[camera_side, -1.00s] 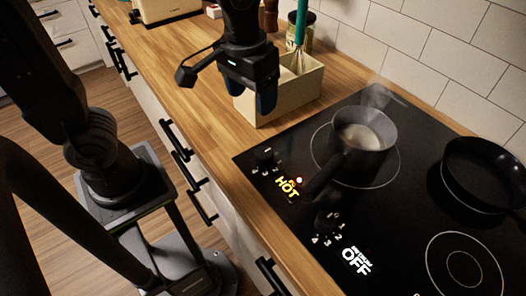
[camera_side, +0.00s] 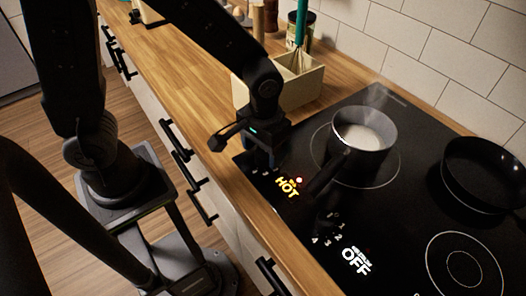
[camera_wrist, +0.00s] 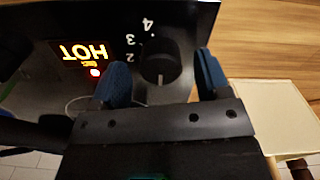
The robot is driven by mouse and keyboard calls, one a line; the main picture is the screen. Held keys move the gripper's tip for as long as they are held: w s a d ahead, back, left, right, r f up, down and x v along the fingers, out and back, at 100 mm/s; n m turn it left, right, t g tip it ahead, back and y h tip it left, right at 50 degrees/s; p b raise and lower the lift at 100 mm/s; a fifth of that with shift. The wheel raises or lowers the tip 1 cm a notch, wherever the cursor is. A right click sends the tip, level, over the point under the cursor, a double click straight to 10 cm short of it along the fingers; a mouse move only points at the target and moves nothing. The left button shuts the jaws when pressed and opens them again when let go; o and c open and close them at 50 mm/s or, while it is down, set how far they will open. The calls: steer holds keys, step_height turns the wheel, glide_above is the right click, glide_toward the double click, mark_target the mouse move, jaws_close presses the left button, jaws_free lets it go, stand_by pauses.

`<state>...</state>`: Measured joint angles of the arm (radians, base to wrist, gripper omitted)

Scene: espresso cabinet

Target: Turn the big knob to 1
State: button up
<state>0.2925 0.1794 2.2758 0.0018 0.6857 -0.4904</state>
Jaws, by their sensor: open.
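A black knob (camera_wrist: 160,58) sits on the black cooktop in the wrist view. The numerals 2, 3 and 4 run along its left side and top, and a pale pointer line on it points down in the picture. My gripper (camera_wrist: 160,74) is open, with one blue finger to the left of the knob and one to the right, and nothing is clamped. In the side view my gripper (camera_side: 260,156) is low over the cooktop's near left corner and hides this knob. A glowing HOT sign (camera_side: 288,188) with a red light is beside it.
A steaming saucepan (camera_side: 364,130) stands on the left burner, its handle reaching toward the HOT sign. A second control area reads OFF (camera_side: 356,262). A black frying pan (camera_side: 480,172) is at right. A wooden box (camera_side: 300,88) with a whisk stands behind my gripper.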

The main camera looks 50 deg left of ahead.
steer(key=shift+f, duration=0.75)
steer(key=shift+c, duration=0.3)
steer(key=c, duration=0.9)
steer(key=shift+o, duration=0.2)
steer(key=shift+m, duration=0.4)
steer(key=m, duration=0.3)
steer(key=shift+a, duration=0.1)
steer(key=shift+m, duration=2.1)
